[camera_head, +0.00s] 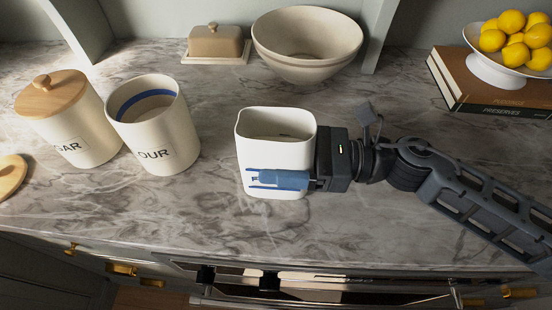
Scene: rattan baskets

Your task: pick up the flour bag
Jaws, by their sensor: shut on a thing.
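The flour bag (272,153) is a white, open-topped, rounded-square holder, upright near the middle of the counter. Part of a letter shows on its front between my fingers. My gripper (258,179) reaches it from the right, with its blue fingers across the lower front, and it is shut on the bag. The fingers hide part of the bag's front. I cannot tell whether its base touches the counter.
An open canister (155,130) marked "OUR" and a lidded canister (75,125) marked "GAR" stand left. Behind are a butter dish (216,42) and a bowl (305,45). Books (490,85) with a lemon bowl (495,72) are at right. Marble counter (215,215) is clear in front.

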